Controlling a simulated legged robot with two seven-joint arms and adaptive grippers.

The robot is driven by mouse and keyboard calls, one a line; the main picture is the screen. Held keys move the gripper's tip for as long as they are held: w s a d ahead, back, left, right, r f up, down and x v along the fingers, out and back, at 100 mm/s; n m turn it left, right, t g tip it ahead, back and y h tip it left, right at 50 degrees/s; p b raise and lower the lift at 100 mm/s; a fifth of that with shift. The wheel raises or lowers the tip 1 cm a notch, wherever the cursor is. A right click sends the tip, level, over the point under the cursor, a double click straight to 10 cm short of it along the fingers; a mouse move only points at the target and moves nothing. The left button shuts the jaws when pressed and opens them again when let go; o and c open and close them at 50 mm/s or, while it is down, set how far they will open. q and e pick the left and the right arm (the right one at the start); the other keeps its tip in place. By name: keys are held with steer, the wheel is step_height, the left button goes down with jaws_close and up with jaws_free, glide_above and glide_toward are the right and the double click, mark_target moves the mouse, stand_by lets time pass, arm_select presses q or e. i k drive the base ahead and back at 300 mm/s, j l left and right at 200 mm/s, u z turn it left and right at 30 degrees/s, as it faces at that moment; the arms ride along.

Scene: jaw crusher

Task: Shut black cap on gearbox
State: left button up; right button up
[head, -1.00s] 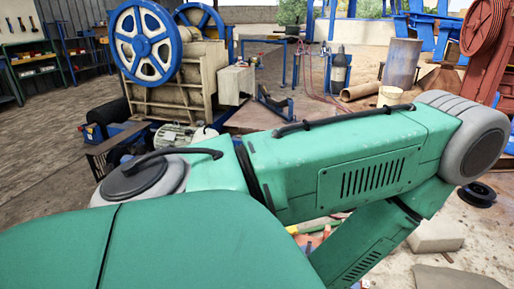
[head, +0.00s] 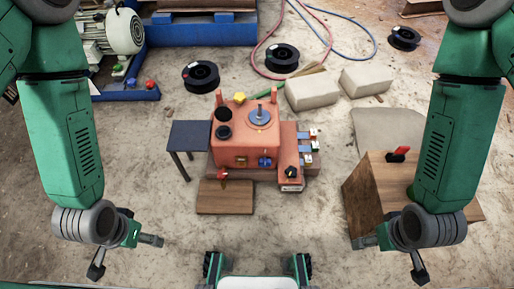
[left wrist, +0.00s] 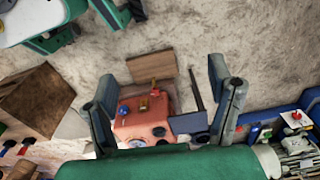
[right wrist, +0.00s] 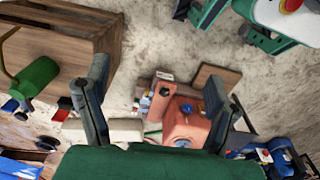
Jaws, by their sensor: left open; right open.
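The orange-red gearbox (head: 245,145) sits on the ground in the middle of the head view. Two round black parts lie on its top left, one (head: 223,114) behind the other (head: 224,132); I cannot tell which is the cap or its opening. The gearbox also shows between the fingers in the left wrist view (left wrist: 140,122) and the right wrist view (right wrist: 186,128). My left gripper (head: 128,256) is open and empty, left of and nearer than the gearbox. My right gripper (head: 389,258) is open and empty at the right, by a wooden box.
The wooden box (head: 375,200) stands at the right, close to my right gripper. A small dark table (head: 203,136) stands left of the gearbox, and a wooden board (head: 225,198) lies in front. Pale blocks (head: 312,90), black spools (head: 201,76) and hoses lie behind.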

mark_target(223, 114)
steer(key=j, duration=0.35)
steer(key=j+z, duration=0.3)
steer(key=j, duration=0.15)
steer(key=j+z, duration=0.25)
steer(key=j, duration=0.15)
steer(key=k+j+z, duration=0.1)
steer(key=j+z, duration=0.2)
steer(key=k+j+z, duration=0.25)
steer(key=j, duration=0.25)
steer(key=j+z, duration=0.3)
steer(key=i+j+z, duration=0.2)
steer(key=j+z, duration=0.2)
steer(key=j, duration=0.25)
steer(key=i+j+z, duration=0.15)
steer(key=j, duration=0.2)
steer(key=k, duration=0.05)
